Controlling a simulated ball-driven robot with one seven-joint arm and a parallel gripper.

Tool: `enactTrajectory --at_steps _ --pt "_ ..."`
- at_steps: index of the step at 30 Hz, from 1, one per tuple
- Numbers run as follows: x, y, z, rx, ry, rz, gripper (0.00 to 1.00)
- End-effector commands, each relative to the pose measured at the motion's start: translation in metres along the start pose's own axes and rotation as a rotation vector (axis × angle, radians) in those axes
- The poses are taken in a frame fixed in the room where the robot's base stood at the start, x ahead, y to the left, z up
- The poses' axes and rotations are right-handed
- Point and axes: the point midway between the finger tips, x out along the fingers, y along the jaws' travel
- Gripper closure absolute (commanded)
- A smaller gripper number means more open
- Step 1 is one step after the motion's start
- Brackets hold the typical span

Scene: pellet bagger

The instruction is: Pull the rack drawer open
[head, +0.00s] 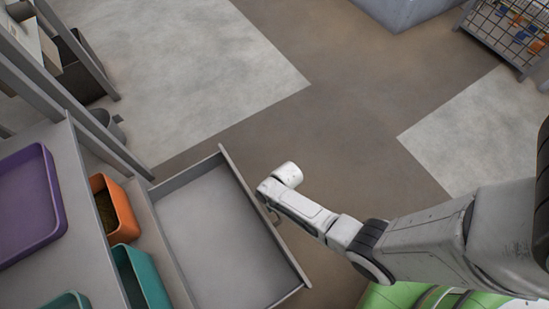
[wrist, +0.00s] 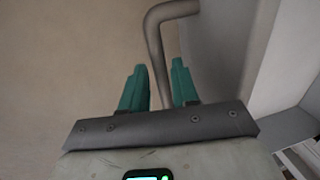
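The rack drawer (head: 215,235) stands pulled out from the rack in the head view, with its empty grey inside showing. Its front panel (head: 262,212) faces my arm. My gripper is mostly hidden behind my arm's end at that front panel. In the wrist view the drawer's bent grey metal handle (wrist: 154,45) passes between the two teal fingers of my gripper (wrist: 159,75). The exact contact is hard to see.
A rack post stands near the drawer's far end. A wire cage (head: 508,35) is at the far right. The floor beyond the drawer is clear.

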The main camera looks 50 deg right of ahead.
Motion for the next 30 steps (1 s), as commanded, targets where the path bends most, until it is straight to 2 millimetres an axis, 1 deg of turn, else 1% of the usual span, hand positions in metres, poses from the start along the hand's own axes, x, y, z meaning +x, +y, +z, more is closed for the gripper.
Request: enactTrajectory --at_steps 1,3,4,11,14,17,24,27,30 --pt "0.000 0.000 0.000 0.000 0.000 0.000 0.65" --pt "0.000 0.000 0.000 0.000 0.000 0.000 0.58" --pt "0.000 0.000 0.000 0.000 0.000 0.000 0.58" --pt "-0.002 -0.001 0.000 0.000 0.001 -0.001 0.58" --pt "-0.009 -0.001 0.000 0.000 0.002 -0.001 0.58" --pt "-0.025 -0.001 0.000 0.001 0.002 -0.001 0.58" --pt "-0.072 -0.001 0.000 0.000 0.002 -0.001 0.58" --pt "-0.088 -0.001 0.000 0.000 0.002 -0.001 0.58" --pt "-0.099 0.000 0.000 0.001 0.001 0.000 0.58"
